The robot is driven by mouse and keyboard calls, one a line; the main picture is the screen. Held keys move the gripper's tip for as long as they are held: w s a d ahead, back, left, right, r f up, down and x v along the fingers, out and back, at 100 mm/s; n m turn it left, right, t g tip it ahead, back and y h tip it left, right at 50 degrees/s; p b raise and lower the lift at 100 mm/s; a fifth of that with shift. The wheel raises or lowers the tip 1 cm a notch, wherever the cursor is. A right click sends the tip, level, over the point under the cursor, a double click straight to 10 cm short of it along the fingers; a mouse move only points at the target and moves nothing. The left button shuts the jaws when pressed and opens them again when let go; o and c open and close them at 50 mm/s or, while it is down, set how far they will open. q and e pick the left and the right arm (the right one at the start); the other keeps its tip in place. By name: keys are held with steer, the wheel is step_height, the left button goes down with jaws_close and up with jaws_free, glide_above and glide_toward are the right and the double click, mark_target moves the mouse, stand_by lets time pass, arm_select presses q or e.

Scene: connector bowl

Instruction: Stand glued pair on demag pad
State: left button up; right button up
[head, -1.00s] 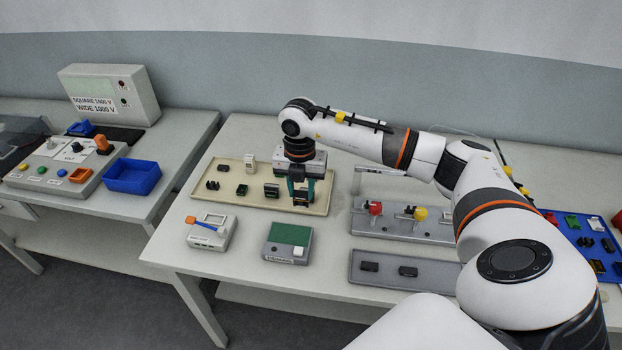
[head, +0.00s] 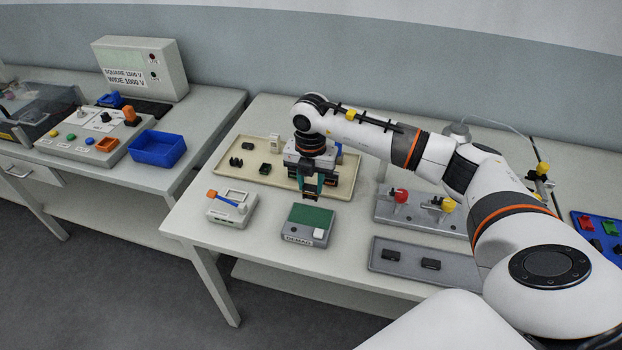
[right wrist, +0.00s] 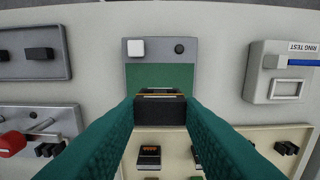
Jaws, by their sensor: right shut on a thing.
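The demag pad (head: 308,217) is a grey box with a green top, a white button and a front label reading DEMAG. It also shows in the right wrist view (right wrist: 150,77). My right gripper (head: 312,194) is over the front edge of the beige tray, just behind the pad. In the right wrist view, its teal fingers (right wrist: 160,112) are shut on the glued pair (right wrist: 160,107), a dark block with a thin orange line across it. The pair overlaps the pad's green top in that view; whether they touch I cannot tell. My left gripper is not in view.
The beige tray (head: 225,171) holds several dark parts. A ring tester (head: 232,207) stands left of the pad. To the right are a grey tray (head: 405,268) with two black parts and a fixture (head: 385,213) with red and yellow knobs. A blue bin (head: 157,148) is on the left table.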

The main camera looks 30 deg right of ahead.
steer(key=b, duration=0.5)
glide_above(311, 216)
steer(key=shift+f, duration=3.6)
steer(key=o, duration=1.1)
steer(key=shift+c, duration=0.2)
steer(key=shift+r, duration=0.1)
step_height(311, 216, up, 12)
steer(key=shift+f+b, duration=0.1)
steer(key=shift+b, duration=0.7)
